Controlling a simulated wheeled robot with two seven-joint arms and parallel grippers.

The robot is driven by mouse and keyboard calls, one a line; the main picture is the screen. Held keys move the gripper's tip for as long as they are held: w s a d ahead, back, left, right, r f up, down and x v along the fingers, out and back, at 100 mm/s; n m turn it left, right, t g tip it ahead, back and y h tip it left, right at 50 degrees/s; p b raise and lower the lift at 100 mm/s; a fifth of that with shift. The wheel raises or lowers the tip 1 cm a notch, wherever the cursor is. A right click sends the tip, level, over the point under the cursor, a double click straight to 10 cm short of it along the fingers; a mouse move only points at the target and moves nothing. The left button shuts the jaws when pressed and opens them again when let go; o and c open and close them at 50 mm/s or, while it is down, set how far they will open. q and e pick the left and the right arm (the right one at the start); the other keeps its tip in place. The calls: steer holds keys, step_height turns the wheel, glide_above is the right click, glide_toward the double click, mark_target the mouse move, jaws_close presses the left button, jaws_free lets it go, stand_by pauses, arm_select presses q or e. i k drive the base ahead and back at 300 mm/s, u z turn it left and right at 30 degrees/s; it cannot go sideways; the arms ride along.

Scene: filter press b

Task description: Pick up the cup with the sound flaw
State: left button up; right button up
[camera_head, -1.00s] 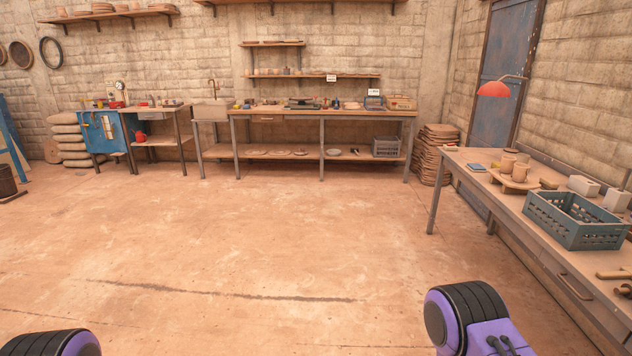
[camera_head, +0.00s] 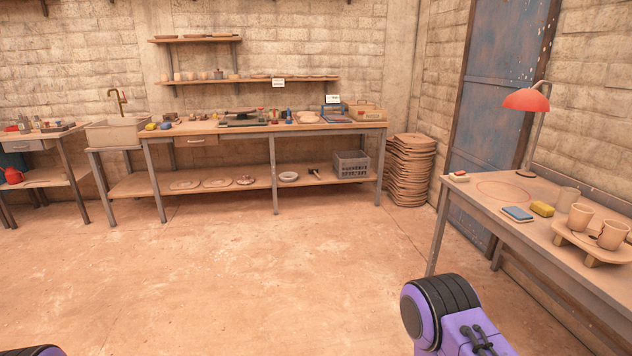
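Three clay cups stand on the right-hand table. A greyer cup (camera_head: 568,199) stands behind the wooden stand (camera_head: 590,246). A tan cup (camera_head: 580,217) is on the stand at its left. Another tan cup (camera_head: 613,235) is on the stand at its right, with dark marks on its side. I cannot tell from here which cup has the sound flaw. Neither gripper is in view; only purple and black parts of my own arms show at the bottom edge, well away from the cups.
The right-hand table (camera_head: 500,211) also holds a yellow sponge (camera_head: 542,209), a blue block (camera_head: 517,214) and a red lamp (camera_head: 526,100). A long workbench (camera_head: 250,126) stands along the back wall, beside stacked boards (camera_head: 410,170). The floor (camera_head: 270,270) between is clear.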

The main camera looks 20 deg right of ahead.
mark_target(579, 215)
steer(key=z, duration=0.45)
steer(key=i, duration=1.45)
steer(key=z, duration=1.75)
steer(key=i, duration=1.15)
steer(key=z, duration=0.7)
